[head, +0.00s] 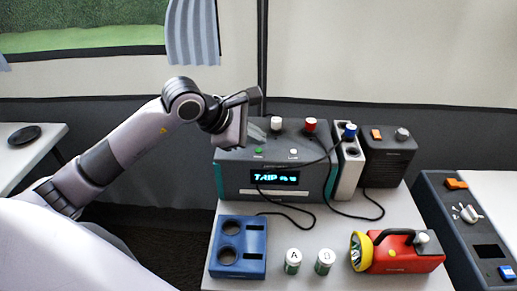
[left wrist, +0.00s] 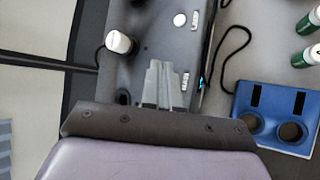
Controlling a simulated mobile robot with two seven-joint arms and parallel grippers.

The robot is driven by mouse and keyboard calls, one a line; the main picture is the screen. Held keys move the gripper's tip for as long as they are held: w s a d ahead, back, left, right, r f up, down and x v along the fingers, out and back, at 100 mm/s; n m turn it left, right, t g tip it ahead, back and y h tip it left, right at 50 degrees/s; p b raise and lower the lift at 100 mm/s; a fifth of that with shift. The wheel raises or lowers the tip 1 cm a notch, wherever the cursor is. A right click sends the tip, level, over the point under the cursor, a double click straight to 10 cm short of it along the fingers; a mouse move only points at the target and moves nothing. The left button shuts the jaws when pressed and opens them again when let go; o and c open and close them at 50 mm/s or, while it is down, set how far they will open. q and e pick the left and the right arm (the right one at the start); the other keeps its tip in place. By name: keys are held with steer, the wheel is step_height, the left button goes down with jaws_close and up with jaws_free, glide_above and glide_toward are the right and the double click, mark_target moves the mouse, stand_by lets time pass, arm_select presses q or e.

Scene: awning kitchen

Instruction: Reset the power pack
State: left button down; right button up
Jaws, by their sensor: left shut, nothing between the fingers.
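The power pack (head: 231,186) is a grey box with teal edges at the back of the table. Its lit display (head: 275,177) reads "TRIP" plus small characters I cannot make out. On its top are a green button (head: 258,151), a white button (head: 293,152), a white-capped knob (head: 276,123) and a red-capped knob (head: 310,125). My left gripper (head: 257,133) is shut and empty over the left part of the top, behind the green button. In the left wrist view its fingers (left wrist: 160,85) lie beside a small label and hide part of the top. My right gripper is out of view.
In front are a blue two-hole holder (head: 226,271), two cells marked A (head: 293,261) and B (head: 324,262), and a red-yellow lantern (head: 400,258). Black cables (head: 372,214) lie on the table. A blue-capped unit (head: 347,170) and dark box (head: 388,165) stand at right.

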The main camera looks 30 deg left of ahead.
arm_select(q)
steer(key=shift+f, duration=0.1)
stand_by(0.7)
steer(key=shift+f+b, duration=0.3)
steer(key=shift+b, duration=0.25)
steer(key=shift+f+b, duration=0.35)
steer(key=shift+b, duration=0.1)
stand_by(0.5)
steer(key=shift+r, duration=0.1)
steer(key=shift+r+p, duration=0.4)
steer(key=shift+r, duration=0.25)
steer(key=shift+r+p, duration=1.6)
steer(key=shift+r, duration=0.95)
steer(key=shift+s+f, duration=0.1)
